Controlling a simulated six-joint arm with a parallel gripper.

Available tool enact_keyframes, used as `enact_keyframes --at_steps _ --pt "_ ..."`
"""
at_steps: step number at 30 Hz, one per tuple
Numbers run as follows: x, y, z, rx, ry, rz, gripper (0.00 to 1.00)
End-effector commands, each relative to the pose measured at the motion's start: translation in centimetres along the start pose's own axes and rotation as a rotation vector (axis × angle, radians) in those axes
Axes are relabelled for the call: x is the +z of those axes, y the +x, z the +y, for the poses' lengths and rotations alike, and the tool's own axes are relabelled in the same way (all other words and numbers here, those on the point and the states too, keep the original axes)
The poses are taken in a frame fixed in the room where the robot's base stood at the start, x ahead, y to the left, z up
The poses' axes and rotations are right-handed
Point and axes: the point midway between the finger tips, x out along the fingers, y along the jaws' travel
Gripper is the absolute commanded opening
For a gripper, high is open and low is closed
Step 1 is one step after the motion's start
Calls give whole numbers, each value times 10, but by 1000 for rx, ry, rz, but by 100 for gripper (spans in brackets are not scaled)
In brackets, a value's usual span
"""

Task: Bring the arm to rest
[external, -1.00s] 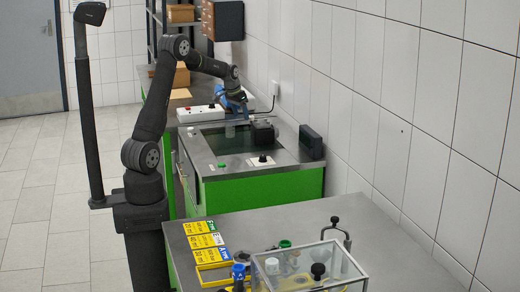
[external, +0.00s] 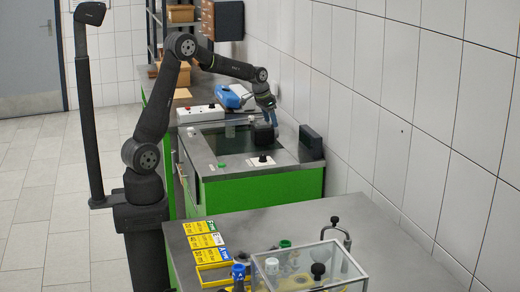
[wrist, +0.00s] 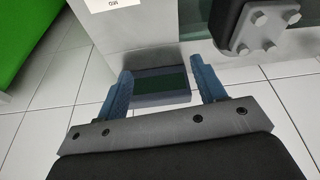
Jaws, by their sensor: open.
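My gripper (external: 274,117) is beyond the green bench (external: 262,186), near its back right side and the wall. In the external view its blue fingers point down, above and just right of a black block (external: 263,134). In the wrist view my gripper (wrist: 165,85) has its two blue fingers spread wide. A grey box with a dark green face (wrist: 160,84) shows between them, farther off. I see nothing held, and cannot tell from the external view which thing this box is.
A blue device (external: 232,95) and a white socket panel (external: 200,113) stand at the bench's back. A dark box (external: 311,141) stands at its right edge by the tiled wall (external: 400,110). The front table (external: 390,230) holds yellow cards (external: 203,240) and a clear case (external: 312,268).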

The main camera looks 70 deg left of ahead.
Motion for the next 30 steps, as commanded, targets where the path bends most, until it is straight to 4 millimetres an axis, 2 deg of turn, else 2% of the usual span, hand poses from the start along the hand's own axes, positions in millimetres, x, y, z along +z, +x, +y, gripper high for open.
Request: enact_keyframes --at_steps 1,13,30 --pt "-2 0 12 5 18 0 63" --pt "-12 0 91 42 138 0 63" --pt "-8 -6 205 95 310 0 63"
